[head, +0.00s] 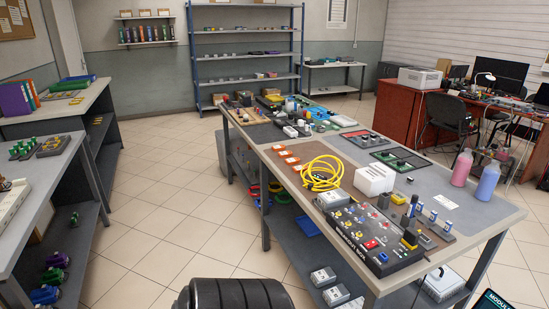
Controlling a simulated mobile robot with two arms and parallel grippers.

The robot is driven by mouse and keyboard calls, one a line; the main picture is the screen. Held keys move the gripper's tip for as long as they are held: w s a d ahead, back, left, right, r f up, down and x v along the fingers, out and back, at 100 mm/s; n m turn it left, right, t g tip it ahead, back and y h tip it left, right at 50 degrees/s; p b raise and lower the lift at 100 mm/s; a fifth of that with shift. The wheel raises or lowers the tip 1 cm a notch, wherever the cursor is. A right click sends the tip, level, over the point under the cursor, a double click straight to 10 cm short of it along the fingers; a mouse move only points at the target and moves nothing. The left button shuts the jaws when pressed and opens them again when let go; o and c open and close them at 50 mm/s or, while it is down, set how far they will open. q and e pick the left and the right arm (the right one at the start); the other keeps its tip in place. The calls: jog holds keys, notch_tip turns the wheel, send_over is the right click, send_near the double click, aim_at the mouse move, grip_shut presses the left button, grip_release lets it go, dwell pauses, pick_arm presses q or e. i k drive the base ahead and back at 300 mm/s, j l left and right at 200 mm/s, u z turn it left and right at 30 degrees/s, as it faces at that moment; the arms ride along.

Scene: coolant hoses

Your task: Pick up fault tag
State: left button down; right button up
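I cannot make out for certain which item is the fault tag. A few small orange pieces with pale tops (292,161) lie in a row near the left edge of the long workbench; at this size I cannot read whether they are tags. A small white label-like piece (445,202) lies flat on the grey mat at the right. Neither of my grippers shows in the head view.
The long workbench (480,242) holds a yellow hose coil (322,172), a white block (374,179), a black control panel (372,239) and pink (462,168) and blue (488,182) bottles. Tiled floor (165,225) is clear between it and the left benches.

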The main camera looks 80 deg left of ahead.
aim_at(293, 160)
jog(key=j+u, duration=0.95)
jog(key=i+j, duration=0.1)
jog(key=j, duration=0.3)
jog(key=j+u, duration=0.1)
jog(key=j, duration=0.3)
jog(key=i+j, duration=0.15)
jog(key=j, duration=0.25)
jog(key=i+j+u, duration=0.1)
jog(key=j, duration=0.3)
jog(key=i+j, duration=0.1)
jog(key=j, duration=0.3)
jog(key=i+j+u, duration=0.1)
jog(key=j, duration=0.3)
jog(key=i+j, duration=0.1)
jog(key=j, duration=0.3)
